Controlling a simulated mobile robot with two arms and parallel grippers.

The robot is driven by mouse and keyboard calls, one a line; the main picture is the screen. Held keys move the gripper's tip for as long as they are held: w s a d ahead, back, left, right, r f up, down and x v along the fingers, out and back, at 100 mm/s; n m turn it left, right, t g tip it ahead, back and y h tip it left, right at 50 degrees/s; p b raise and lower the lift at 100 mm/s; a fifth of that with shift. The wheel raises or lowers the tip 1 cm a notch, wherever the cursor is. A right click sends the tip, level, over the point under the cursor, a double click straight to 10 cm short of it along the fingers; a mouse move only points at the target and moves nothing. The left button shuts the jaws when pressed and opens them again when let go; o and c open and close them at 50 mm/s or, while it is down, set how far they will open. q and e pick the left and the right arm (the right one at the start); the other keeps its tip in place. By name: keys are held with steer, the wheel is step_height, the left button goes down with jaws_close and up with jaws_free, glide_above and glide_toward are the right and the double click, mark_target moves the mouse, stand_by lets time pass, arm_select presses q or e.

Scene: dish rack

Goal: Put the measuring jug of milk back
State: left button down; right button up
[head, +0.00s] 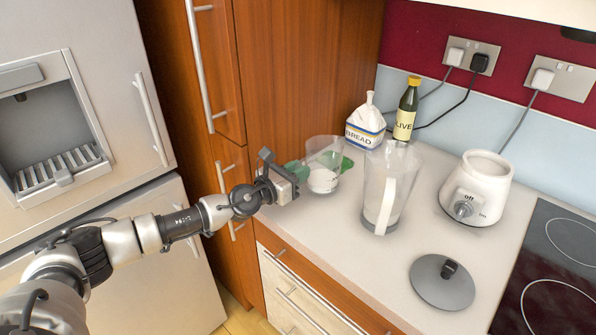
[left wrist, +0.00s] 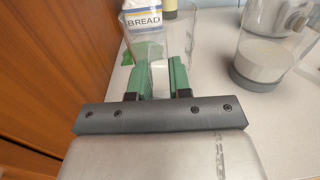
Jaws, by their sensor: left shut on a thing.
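The clear measuring jug (head: 324,152) with white milk low inside it is upright at the left of the counter. My left gripper (head: 318,174) reaches it from the left, with its green fingers at the jug's side. In the left wrist view the left gripper (left wrist: 160,80) is shut on a pale upright part that looks like the jug's handle (left wrist: 159,76). The jug's clear wall (left wrist: 130,50) shows just beyond the fingers. I cannot tell whether its base touches the counter. My right gripper is not in view.
A tall blender jug (head: 376,190) stands close right of the measuring jug. A bread bag (head: 366,124) and a bottle (head: 405,115) stand behind. The blender base (head: 478,185), a grey lid (head: 430,287) and the hob (head: 555,265) are right. A wooden cabinet (head: 300,70) rises at the left.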

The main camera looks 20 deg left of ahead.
arm_select(q)
steer(key=shift+f, duration=0.25)
steer(key=c, duration=1)
jaws_free()
steer(key=shift+c, duration=0.2)
steer(key=shift+o, duration=0.4)
steer(key=c, duration=0.4)
steer(key=shift+s, duration=0.1)
